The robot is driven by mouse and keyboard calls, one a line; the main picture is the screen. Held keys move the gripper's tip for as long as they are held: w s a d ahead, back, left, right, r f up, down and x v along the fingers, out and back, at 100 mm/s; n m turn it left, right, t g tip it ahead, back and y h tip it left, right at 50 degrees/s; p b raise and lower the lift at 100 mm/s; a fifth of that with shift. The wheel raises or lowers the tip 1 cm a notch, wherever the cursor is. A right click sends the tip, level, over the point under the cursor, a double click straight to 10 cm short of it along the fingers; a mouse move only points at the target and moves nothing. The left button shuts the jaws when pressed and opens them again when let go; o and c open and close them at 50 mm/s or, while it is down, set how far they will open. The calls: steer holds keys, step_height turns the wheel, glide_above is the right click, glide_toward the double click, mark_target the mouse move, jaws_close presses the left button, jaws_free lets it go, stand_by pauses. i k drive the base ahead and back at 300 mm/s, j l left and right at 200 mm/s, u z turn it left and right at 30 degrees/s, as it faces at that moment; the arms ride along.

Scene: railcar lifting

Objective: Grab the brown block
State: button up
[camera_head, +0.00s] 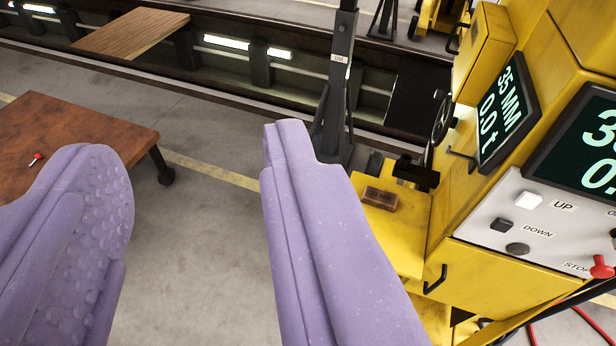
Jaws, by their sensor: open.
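The brown block (380,198) is a small dark-brown box. It lies on a yellow ledge (408,232) of the lifting machine, right of the picture's middle. My gripper (200,150) fills the lower left and centre with two purple fingers spread wide apart. The block is in full view.
The yellow machine (455,205) rises right of the block, with displays and a panel of buttons (535,225). A dark jack post (335,95) stands behind. A brown table (75,140) with a small red item (37,158) is at left. A wooden plank (130,32) spans the pit.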

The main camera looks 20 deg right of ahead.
mark_target(386, 201)
steer(key=i+j+u, duration=0.5)
steer(key=u, duration=0.35)
steer(key=i+u, duration=0.4)
steer(key=i+z, duration=0.3)
steer(key=i, duration=0.2)
steer(key=i+j+z, duration=0.2)
steer(key=i+z, duration=0.15)
steer(key=i+l+z, duration=0.1)
steer(key=z, duration=0.35)
steer(key=i+z, duration=0.55)
steer(key=z, duration=0.35)
steer(key=i+j+z, duration=0.15)
steer(key=z, duration=0.3)
steer(key=i+l+z, duration=0.15)
steer(key=i+z, duration=0.25)
steer(key=i+l+z, duration=0.1)
steer(key=z, duration=0.25)
steer(key=i+z, duration=0.4)
